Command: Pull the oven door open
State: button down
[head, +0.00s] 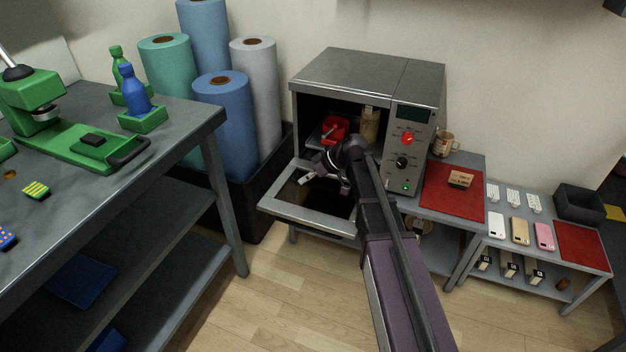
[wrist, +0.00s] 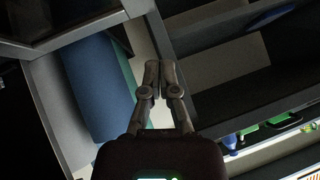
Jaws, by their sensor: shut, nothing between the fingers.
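The oven (head: 350,78) is a grey metal box on a low bench, with a control panel at its right. Its bottom-hinged door (head: 305,216) is swung down and stands out in front, nearly flat, with its dark window facing up. The oven's inside is open to view. My gripper (head: 316,168) is above the door, in front of the opening, and my arm hides the door's right part. In the wrist view my gripper (wrist: 158,66) has its fingertips together with nothing between them. I cannot tell whether it touches the door.
A red item (head: 335,130) and a tan container (head: 369,125) are inside the oven. Tall rolls (head: 222,118) stand in a black bin at the left. A grey workbench (head: 150,160) is further left. A red mat (head: 452,193) lies right of the oven. Wooden floor is clear in front.

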jog(key=shift+s+a+f+b, duration=0.1)
jog(key=shift+s+f+b, duration=0.2)
jog(key=shift+f+b, duration=0.55)
jog(key=shift+s+a+f+b, duration=0.1)
jog(key=shift+s+f+b, duration=0.15)
jog(key=shift+f+b, duration=0.55)
jog(key=shift+d+f, duration=0.1)
jog(key=shift+f, duration=0.1)
